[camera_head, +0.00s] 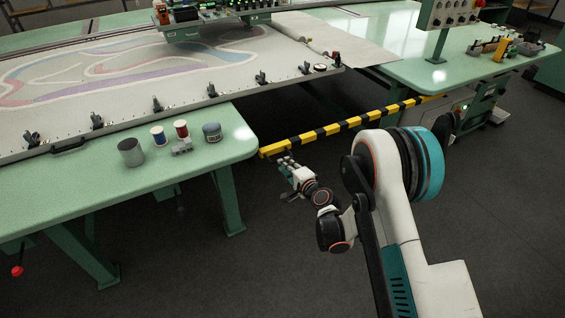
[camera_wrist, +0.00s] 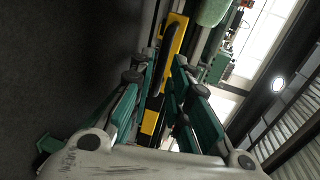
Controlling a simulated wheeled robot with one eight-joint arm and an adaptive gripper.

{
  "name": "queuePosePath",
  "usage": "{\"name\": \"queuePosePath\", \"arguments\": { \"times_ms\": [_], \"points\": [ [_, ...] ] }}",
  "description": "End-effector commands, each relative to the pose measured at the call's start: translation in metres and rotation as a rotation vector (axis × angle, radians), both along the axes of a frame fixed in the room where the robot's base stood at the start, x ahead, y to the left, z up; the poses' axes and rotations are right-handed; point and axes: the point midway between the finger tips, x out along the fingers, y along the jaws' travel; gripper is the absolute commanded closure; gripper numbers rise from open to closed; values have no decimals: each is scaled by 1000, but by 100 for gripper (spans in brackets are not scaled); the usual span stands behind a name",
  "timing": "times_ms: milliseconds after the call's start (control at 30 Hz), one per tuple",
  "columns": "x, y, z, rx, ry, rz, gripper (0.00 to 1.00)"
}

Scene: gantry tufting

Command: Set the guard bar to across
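The guard bar (camera_head: 345,124), striped yellow and black, spans the gap between the two green tables, from the left table's corner to the right table's frame. My gripper (camera_head: 284,163) is at its left end, just in front of and below it. In the wrist view the bar (camera_wrist: 150,122) runs up between my finger pads, with a long black handle-like piece (camera_wrist: 178,40) on it beyond the tips. My gripper (camera_wrist: 157,72) looks open, its fingers apart on either side of the bar. Whether a finger touches the bar is not clear.
The left green table (camera_head: 80,187) carries a grey cup (camera_head: 131,153), thread spools (camera_head: 158,136) and a blue-grey jar (camera_head: 212,132). The right green table (camera_head: 440,60) holds a control box (camera_head: 462,14) and tools.

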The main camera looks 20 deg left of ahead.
Motion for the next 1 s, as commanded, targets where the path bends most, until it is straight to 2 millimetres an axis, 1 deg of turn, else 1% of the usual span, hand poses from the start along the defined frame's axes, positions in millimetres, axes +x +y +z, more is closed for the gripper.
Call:
{"name": "queuePosePath", "arguments": {
  "times_ms": [100,233,767,867,967,1000],
  "points": [
    [-10,-13,3,-1,-1,-1,83],
    [-15,-20,5,-1,-1,-1,83],
    [-16,-22,6,-2,-1,0,83],
    [-14,-26,15,-16,-7,1,83],
    [-9,-38,35,-52,-22,3,83],
    [-6,-45,46,-73,-32,6,83]
  ]
}}
